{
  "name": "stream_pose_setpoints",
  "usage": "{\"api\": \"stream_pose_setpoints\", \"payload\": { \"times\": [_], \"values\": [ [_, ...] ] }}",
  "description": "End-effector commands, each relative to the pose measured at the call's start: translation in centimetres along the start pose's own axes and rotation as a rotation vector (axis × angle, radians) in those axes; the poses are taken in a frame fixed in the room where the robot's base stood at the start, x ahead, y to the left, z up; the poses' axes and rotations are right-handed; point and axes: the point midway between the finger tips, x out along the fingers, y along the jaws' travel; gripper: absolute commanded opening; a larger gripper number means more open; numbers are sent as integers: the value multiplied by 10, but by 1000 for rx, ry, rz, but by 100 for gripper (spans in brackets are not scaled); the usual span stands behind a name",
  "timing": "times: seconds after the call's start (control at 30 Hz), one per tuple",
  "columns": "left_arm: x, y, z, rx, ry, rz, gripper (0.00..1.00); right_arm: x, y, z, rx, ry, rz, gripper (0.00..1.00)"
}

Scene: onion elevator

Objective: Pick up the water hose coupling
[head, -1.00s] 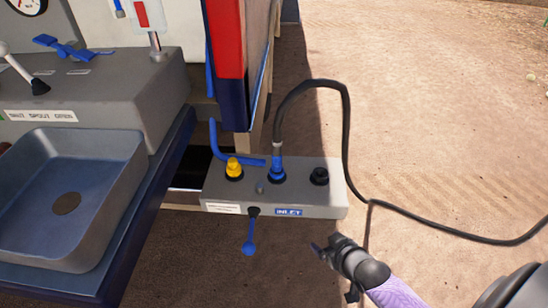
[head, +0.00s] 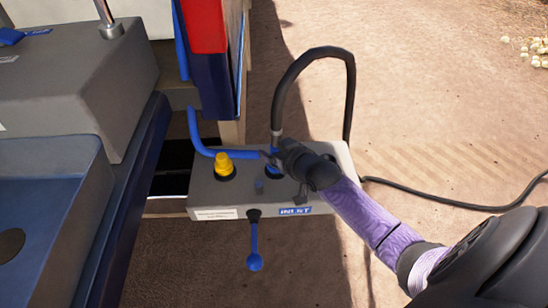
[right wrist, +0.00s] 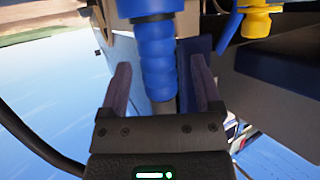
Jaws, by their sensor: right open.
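The water hose coupling (right wrist: 156,55) is a blue ribbed piece at the end of a black hose (head: 348,90). It stands upright at the port marked INLET on the grey block (head: 228,200). In the head view my right gripper (head: 277,153) is at the coupling and hides most of it. In the right wrist view the open fingers of my right gripper (right wrist: 161,80) lie on either side of the coupling, with gaps visible. My left gripper is not in view.
A yellow fitting (head: 223,165) stands left of the coupling on the block. A blue lever (head: 254,245) hangs from its front. A blue pipe (head: 197,138) runs behind. A blue-grey basin (head: 75,165) is at left. Open ground lies to the right.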

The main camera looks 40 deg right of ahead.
Motion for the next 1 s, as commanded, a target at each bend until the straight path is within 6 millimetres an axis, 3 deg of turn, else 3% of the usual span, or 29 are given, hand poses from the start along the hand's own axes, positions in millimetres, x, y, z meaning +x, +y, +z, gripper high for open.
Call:
{"api": "stream_pose_setpoints", "payload": {
  "times": [0.2, 0.5, 0.6, 1.0],
  "values": [
    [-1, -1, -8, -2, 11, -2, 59, 0, 0, -2, 0, 1, 0, 80],
    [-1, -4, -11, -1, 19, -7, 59, 0, 0, -2, 0, 0, 0, 16],
    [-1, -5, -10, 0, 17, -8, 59, 0, 0, -2, 0, 0, 0, 0],
    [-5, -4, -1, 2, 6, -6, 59, -2, 0, -8, 0, 3, 0, 0]
  ]
}}
